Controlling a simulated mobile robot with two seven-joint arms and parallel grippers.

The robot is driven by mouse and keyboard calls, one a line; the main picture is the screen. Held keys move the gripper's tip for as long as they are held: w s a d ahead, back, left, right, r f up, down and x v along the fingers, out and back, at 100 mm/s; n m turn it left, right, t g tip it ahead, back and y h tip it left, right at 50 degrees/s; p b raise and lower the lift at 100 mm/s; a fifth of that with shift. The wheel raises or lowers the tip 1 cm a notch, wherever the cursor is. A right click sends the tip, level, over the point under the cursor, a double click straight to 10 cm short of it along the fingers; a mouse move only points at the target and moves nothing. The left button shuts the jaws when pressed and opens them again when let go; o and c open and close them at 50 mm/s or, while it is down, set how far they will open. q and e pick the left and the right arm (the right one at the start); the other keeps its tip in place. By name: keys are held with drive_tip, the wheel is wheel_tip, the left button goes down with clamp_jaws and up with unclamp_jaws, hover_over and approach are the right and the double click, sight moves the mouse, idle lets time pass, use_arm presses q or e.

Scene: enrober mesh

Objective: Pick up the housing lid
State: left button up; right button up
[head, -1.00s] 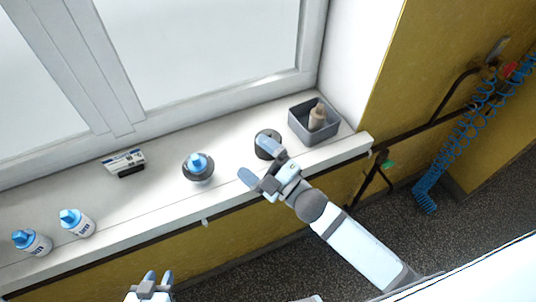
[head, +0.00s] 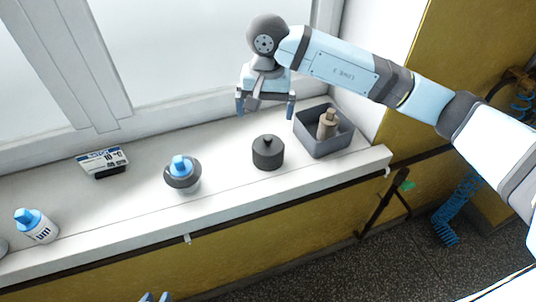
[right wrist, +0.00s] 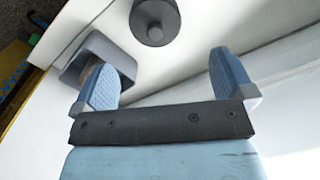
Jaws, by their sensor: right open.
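The housing lid, which I take to be the dark grey round piece with a small knob (head: 268,154), sits on the white windowsill. In the right wrist view it shows at the top (right wrist: 157,18), beyond the fingertips and partly cut off by the frame edge. My right gripper (head: 265,108) is open and empty, its fingers pointing down, above and behind the lid, apart from it. Its two blue fingers also show spread in the right wrist view (right wrist: 160,75). Only the tips of my left gripper (head: 156,297) show at the bottom edge, slightly apart with nothing visible between them.
A grey bin (head: 318,146) holding a beige bottle (head: 327,125) stands right of the lid. A blue-capped piece with a dark ring (head: 182,172), a small display (head: 104,161) and a blue-capped bottle (head: 37,226) stand to the left. The sill's front edge (head: 220,212) is clear.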

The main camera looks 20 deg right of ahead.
sight(268, 146)
drive_tip(key=shift+w+d+f+h, duration=0.1)
drive_tip(key=shift+w+d+h, duration=0.1)
drive_tip(key=shift+d+h, duration=0.15)
wheel_tip(268, 146, down, 13)
drive_tip(key=shift+f+p, duration=0.1)
drive_tip(key=shift+p, duration=0.25)
drive_tip(key=shift+c, duration=0.5)
drive_tip(key=c, duration=0.5)
